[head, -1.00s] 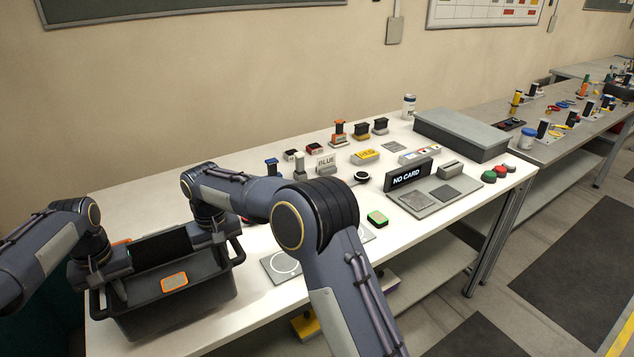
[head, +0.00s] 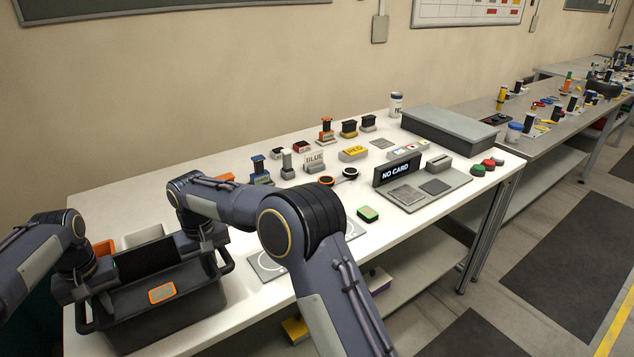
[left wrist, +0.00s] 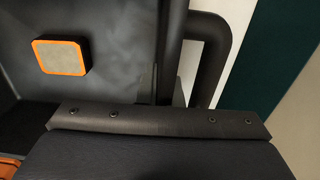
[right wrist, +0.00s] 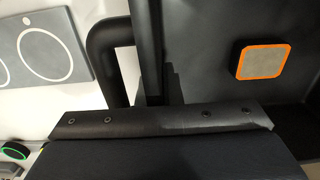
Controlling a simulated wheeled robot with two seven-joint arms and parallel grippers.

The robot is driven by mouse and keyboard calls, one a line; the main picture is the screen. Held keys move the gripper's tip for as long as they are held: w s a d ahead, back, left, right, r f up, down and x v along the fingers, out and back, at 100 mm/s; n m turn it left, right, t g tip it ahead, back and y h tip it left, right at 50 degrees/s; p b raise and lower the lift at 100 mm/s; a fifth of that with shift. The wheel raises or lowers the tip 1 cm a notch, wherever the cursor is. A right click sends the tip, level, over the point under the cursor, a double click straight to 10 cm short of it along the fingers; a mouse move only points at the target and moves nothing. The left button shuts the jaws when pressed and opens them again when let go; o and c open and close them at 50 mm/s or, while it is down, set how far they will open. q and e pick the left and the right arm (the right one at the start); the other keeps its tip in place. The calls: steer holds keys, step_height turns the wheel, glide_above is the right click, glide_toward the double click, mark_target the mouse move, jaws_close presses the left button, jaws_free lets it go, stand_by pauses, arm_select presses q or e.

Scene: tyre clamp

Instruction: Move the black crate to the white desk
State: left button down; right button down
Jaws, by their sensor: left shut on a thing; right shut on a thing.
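The black crate (head: 185,308) is in the lower left of the head view, over the front left end of the white desk (head: 330,239). I cannot tell whether its base touches the desk. An orange-edged tag (head: 162,293) is inside it; the tag also shows in the left wrist view (left wrist: 61,56) and right wrist view (right wrist: 262,61). My left gripper (head: 88,290) is shut on the crate's left side and my right gripper (head: 208,248) on its right side. The fingertips are hidden. Each wrist view shows a crate handle, left (left wrist: 214,55) and right (right wrist: 103,55).
A white bin (head: 143,237) stands just behind the crate. A plate with circles (head: 268,266) lies to its right. Small coloured parts, a NO CARD sign (head: 397,170) and a grey box (head: 448,132) stand further along. My right arm hides part of the desk.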

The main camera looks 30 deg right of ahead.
arm_select(q)
steer(key=shift+w+f+b, duration=0.1)
steer(key=shift+f+b, duration=0.3)
steer(key=shift+b, duration=0.1)
arm_select(e)
steer(key=shift+f, duration=0.5)
arm_select(q)
steer(key=c, duration=1.6)
jaws_free()
steer(key=shift+s, duration=0.2)
arm_select(e)
steer(key=c, duration=1.6)
jaws_free()
steer(key=shift+s+r, duration=0.1)
arm_select(q)
steer(key=shift+r+p, duration=0.15)
steer(key=shift+p, duration=0.2)
arm_select(e)
steer(key=shift+r, duration=0.15)
